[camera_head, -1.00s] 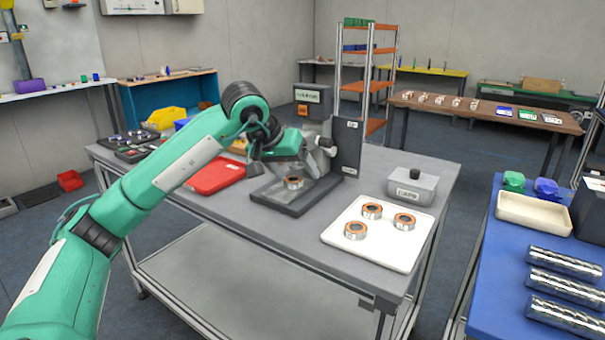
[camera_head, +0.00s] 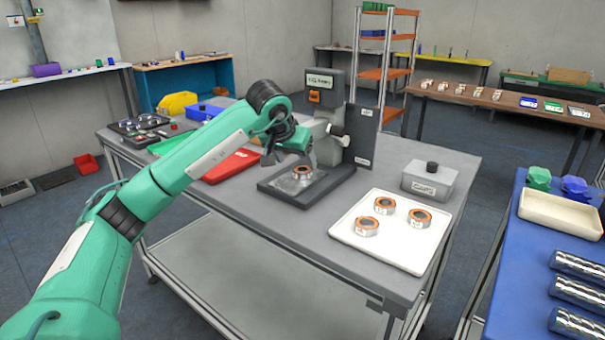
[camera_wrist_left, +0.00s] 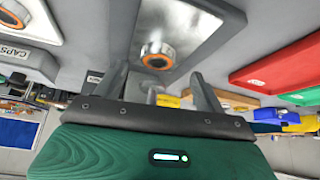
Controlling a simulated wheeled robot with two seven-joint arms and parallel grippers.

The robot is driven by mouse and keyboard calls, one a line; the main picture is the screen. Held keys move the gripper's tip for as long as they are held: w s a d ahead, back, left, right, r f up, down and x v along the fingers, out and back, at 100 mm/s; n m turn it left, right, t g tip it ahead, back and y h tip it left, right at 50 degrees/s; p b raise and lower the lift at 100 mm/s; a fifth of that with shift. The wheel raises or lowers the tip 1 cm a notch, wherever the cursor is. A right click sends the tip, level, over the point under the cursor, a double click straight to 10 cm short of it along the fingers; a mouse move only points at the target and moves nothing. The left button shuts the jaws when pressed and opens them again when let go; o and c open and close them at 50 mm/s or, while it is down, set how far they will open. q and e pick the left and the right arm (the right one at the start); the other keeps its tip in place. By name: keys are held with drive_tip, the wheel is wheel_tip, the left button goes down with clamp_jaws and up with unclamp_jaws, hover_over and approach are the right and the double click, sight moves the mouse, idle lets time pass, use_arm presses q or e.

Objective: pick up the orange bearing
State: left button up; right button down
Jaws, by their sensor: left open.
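An orange-ringed bearing (camera_head: 302,171) with a silver outer rim lies on the metal plate of the dark grey press-like fixture (camera_head: 285,192). It also shows in the left wrist view (camera_wrist_left: 158,55), just beyond the fingertips and roughly centred between them. My left gripper (camera_head: 299,158) is open and empty, close above and beside this bearing; in the left wrist view its two fingers (camera_wrist_left: 158,78) are spread apart. Several similar bearings, such as one at the front left (camera_head: 367,226), sit on a white tray (camera_head: 350,243) to the right. My right gripper is not in view.
The fixture's upright column (camera_head: 361,135) stands just behind the gripper. A grey labelled box (camera_head: 430,180) stands behind the white tray. A red tray (camera_head: 230,166) lies left of the fixture, partly behind my arm. The table's front strip is clear.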

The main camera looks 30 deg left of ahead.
sight(302, 170)
use_arm(q)
drive_tip(key=x, duration=0.4)
drive_tip(key=shift+w+d+f, duration=0.15)
drive_tip(key=shift+w+f, duration=0.1)
drive_tip(key=shift+r, duration=0.1)
drive_tip(key=c, duration=1.3)
drive_tip(key=shift+o, duration=0.2)
